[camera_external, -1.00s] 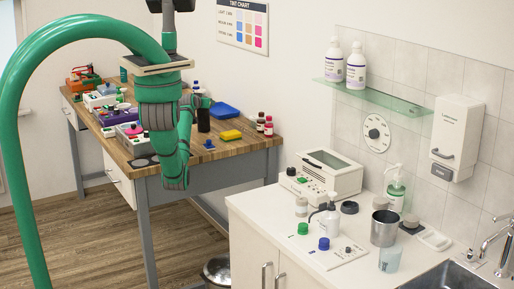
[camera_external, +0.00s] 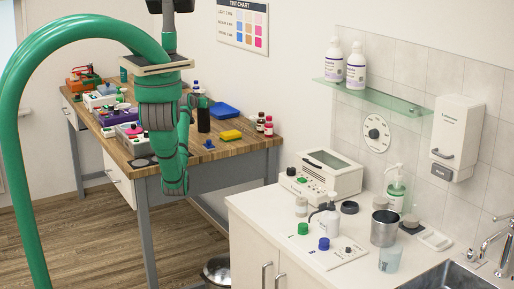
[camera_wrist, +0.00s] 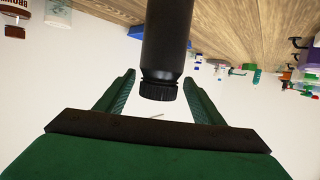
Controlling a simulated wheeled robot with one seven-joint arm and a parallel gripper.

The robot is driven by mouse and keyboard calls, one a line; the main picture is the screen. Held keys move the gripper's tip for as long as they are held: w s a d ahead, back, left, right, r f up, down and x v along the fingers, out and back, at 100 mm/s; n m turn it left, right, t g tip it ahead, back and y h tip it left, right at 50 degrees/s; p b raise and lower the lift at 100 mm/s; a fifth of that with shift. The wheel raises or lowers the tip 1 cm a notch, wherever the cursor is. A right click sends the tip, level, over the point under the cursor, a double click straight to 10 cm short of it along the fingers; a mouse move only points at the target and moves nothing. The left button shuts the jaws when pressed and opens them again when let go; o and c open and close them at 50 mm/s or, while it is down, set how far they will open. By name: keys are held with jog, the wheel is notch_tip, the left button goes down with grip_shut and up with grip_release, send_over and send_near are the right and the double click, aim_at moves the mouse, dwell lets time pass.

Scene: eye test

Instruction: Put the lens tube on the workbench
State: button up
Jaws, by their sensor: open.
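A black cylinder, seemingly the lens tube (camera_external: 203,120), stands upright on the wooden workbench (camera_external: 225,150) in the external view. In the wrist view, which is upside down, the dark tube (camera_wrist: 166,45) runs down from the top edge to a ribbed cap. My gripper (camera_wrist: 158,78) is open, with one green finger on each side of the capped end and gaps showing. Its fingers are not clear in the external view, where my arm hides part of the bench. The far end of the tube is cut off in the wrist view.
Several devices crowd the bench's left side. A white counter (camera_external: 262,208) with a sink stands at right. The bench's front right is fairly clear.

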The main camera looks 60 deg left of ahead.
jog(key=v, duration=0.7)
jog(key=shift+s+d+r, duration=0.15)
jog(key=shift+s+d, duration=0.1)
